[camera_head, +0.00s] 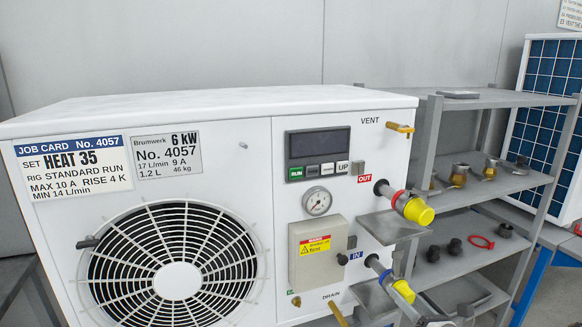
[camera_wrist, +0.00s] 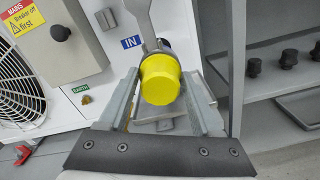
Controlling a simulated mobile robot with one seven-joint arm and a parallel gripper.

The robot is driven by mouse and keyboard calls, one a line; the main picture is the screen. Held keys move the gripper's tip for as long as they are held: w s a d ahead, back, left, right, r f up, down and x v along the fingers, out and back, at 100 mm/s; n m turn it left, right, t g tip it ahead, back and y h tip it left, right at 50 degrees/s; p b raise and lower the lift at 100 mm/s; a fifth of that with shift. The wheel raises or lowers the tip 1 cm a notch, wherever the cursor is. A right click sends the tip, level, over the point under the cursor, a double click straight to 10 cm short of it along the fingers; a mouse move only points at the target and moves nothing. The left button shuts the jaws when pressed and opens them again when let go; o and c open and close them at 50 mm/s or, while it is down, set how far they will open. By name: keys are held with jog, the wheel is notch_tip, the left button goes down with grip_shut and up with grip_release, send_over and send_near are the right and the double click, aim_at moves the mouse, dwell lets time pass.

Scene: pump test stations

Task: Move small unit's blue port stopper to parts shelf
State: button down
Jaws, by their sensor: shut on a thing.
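The white unit (camera_head: 240,160), labelled 6 kW No. 4057, fills the left and middle of the head view. Its lower port, marked IN, has a blue ring (camera_head: 386,276) and a yellow stopper (camera_head: 404,291) at its end. The stopper also shows in the wrist view (camera_wrist: 160,82), between the two fingers of my gripper (camera_wrist: 162,90). My gripper is shut on it, and the stopper is still at the port's end. The contact faces are partly hidden. The grey parts shelf (camera_head: 500,98) stands right of the unit.
The upper OUT port has a red ring and another yellow stopper (camera_head: 418,211). A small grey ledge (camera_head: 392,227) juts out between the ports. Brass fittings (camera_head: 459,176) and black knobs (camera_head: 455,246) with a red ring (camera_head: 481,242) occupy shelf levels. The top level is mostly bare.

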jog(key=shift+p+v, duration=0.85)
jog(key=shift+v, duration=0.9)
jog(key=shift+p+v, duration=0.65)
jog(key=shift+v, duration=0.8)
jog(key=shift+a+r, duration=0.1)
